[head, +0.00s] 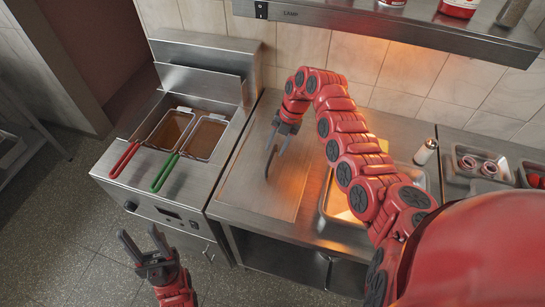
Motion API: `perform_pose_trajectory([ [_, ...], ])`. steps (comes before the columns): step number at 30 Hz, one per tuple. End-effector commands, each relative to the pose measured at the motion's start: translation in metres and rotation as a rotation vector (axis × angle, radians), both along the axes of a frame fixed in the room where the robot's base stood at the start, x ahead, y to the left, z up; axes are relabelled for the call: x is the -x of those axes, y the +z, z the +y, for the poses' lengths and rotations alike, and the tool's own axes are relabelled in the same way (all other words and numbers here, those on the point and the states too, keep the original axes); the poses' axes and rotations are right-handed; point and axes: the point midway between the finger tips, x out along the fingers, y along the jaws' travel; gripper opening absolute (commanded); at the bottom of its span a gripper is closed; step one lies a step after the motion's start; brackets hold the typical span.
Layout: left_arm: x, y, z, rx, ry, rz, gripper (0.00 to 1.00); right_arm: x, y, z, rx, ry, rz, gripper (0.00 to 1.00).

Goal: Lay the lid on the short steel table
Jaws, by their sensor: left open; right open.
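The short steel table (237,207) stands right of the fryer, with a flat rectangular panel (255,185) lying on its top. I cannot tell whether this panel is the lid; no other lid shows clearly. My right gripper (274,152) points down over the panel, its fingers apart with nothing seen between them. I cannot tell if its tips touch the panel. My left gripper (140,235) is open and empty in front of the fryer, low in the picture. My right arm hides part of the table's right side.
The fryer (115,175) holds two baskets, one with a red handle (124,160) and one with a green handle (165,173). A steel tray (330,205), a shaker (425,152) and sauce pots (468,163) are at right. A lamp shelf (340,22) hangs above.

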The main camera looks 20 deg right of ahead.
Motion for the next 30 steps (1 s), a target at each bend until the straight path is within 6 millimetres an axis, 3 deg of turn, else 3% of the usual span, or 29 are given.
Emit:
perform_pose_trajectory([
  [1,0.0,-0.016,0.0,0.0,0.0,0.0,0.5,-0.003,0.004,-0.005,0.002,-0.001,-0.009,0.46],
  [3,0.0,-0.026,0.0,0.0,0.0,0.0,0.5,-0.004,0.021,-0.011,0.004,-0.002,-0.012,0.46],
  [9,0.0,-0.035,0.0,0.0,0.0,-0.001,0.5,-0.005,0.057,-0.022,0.003,0.0,-0.003,0.46],
  [16,0.0,-0.037,0.0,0.0,0.0,0.0,0.5,-0.004,0.068,-0.025,0.001,0.0,0.0,0.46],
  [30,0.0,-0.037,0.0,0.0,0.0,0.0,0.5,-0.004,0.069,-0.024,0.0,0.0,0.0,0.46],
])
